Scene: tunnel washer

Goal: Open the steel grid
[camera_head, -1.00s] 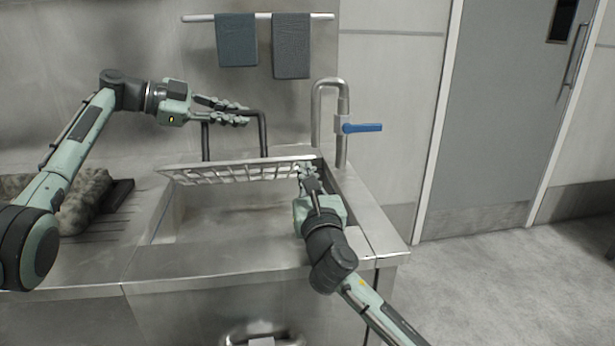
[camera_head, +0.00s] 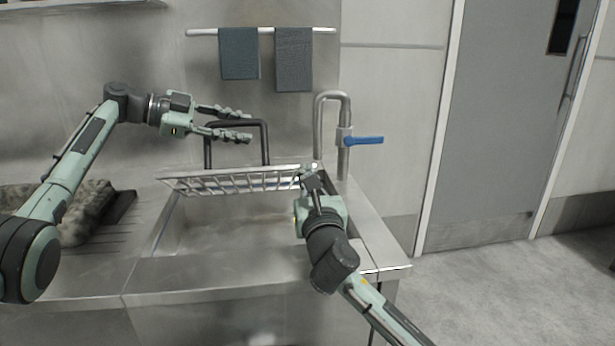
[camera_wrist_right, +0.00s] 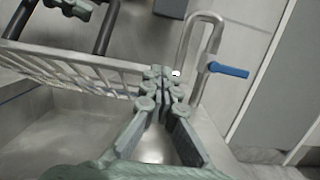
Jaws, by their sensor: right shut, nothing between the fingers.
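The steel grid (camera_head: 238,182) is raised at a slant over the back of the sink basin; it also shows in the right wrist view (camera_wrist_right: 78,76). My right gripper (camera_head: 307,172) is shut at the grid's right end, with nothing between its fingers. In the right wrist view its fingertips (camera_wrist_right: 161,82) are together beside the grid's right end; I cannot tell whether they touch it. My left gripper (camera_head: 238,124) is open and empty, above the grid and in front of the black bent bar (camera_head: 266,143) behind the sink.
The sink basin (camera_head: 240,232) is open below the grid. A tap (camera_head: 318,125) with a blue lever (camera_head: 364,140) stands at the back right. Two grey towels (camera_head: 293,60) hang on the wall rail. A dark furry bundle (camera_head: 85,213) lies on the left counter.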

